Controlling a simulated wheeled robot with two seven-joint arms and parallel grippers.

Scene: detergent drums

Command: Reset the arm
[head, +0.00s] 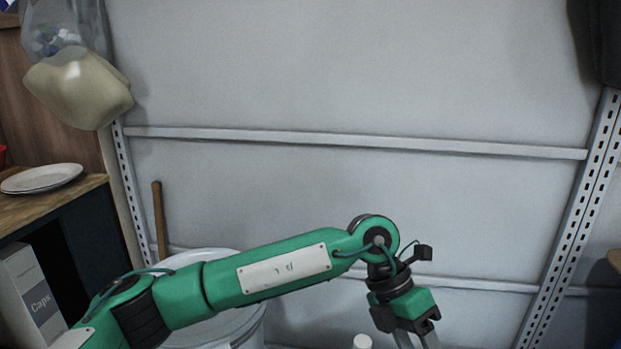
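My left arm, green with a white plate, reaches in from the lower left across the front of the view. Its gripper (412,335) points down at the bottom edge, right of the middle. The fingertips are cut off by the frame, so I cannot tell whether it is open or shut, or whether it holds anything. Pale grey curved parts show at the fingers, and I cannot tell what they are. My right gripper is not in view.
A large white drum (253,331) stands behind my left arm, partly hidden. A small white cap (362,342) shows at the bottom edge. A wooden shelf with white plates (42,179) and a box (32,298) are at left. A grey panelled wall (350,80) closes the back.

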